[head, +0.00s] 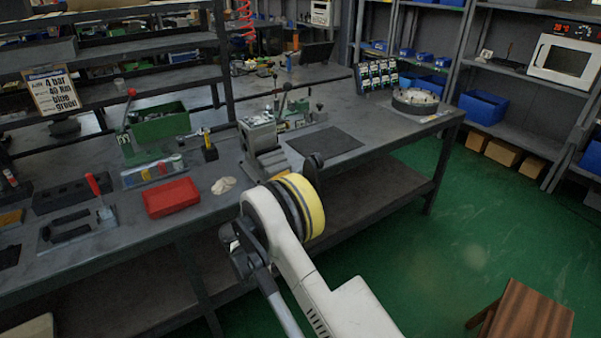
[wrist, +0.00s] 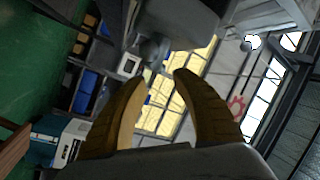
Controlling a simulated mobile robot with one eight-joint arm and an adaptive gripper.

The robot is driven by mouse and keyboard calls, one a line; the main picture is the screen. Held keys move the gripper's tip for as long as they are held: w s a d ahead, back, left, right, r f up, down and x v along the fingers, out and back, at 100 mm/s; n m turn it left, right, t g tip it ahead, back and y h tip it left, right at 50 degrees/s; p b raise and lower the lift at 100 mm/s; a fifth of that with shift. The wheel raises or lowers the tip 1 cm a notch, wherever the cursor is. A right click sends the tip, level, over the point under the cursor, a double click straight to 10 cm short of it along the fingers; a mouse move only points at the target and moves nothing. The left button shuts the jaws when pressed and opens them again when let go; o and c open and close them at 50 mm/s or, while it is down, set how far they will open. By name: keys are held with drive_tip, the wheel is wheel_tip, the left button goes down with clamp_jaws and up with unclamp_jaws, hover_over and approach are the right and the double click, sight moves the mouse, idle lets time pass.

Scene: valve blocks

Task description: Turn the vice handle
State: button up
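The grey vice (head: 262,143) stands at the bench's front edge in the head view, just beyond my wrist. I cannot clearly make out its handle there; my arm covers the area in front of the vice's lower part. In the wrist view, a grey metal body (wrist: 180,18) with a small rounded part (wrist: 152,48) below it hangs at the top, probably the vice and part of its handle. My gripper (wrist: 158,82) is open, its two brown fingers apart with nothing between them. The rounded part lies beyond the fingertips, apart from them. In the head view the fingers are not clearly visible.
A red tray (head: 172,198), a green bin (head: 160,123) and a black-and-yellow tool (head: 209,147) are left of the vice. A dark mat (head: 325,142) lies right of it, with a round fixture (head: 415,101) farther right. A wooden stool (head: 525,312) stands on open green floor.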

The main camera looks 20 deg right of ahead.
drive_tip(key=v, duration=0.3)
idle(0.4)
drive_tip(key=s+d+r+n+g+y, duration=0.5)
drive_tip(key=s+d+r+n+y, duration=0.45)
drive_tip(key=s+r, duration=0.45)
drive_tip(key=s+a+n+y, duration=0.2)
drive_tip(key=s+n, duration=0.1)
drive_tip(key=s, duration=0.5)
drive_tip(key=s+a+f+n+y, duration=0.1)
drive_tip(key=s+n, duration=0.3)
drive_tip(key=s, duration=0.4)
drive_tip(key=s+a+f+n+y, duration=0.1)
drive_tip(key=s+a+n+y, duration=0.2)
drive_tip(key=s, duration=0.6)
drive_tip(key=shift+a+n, duration=0.2)
drive_tip(key=shift+n, duration=0.25)
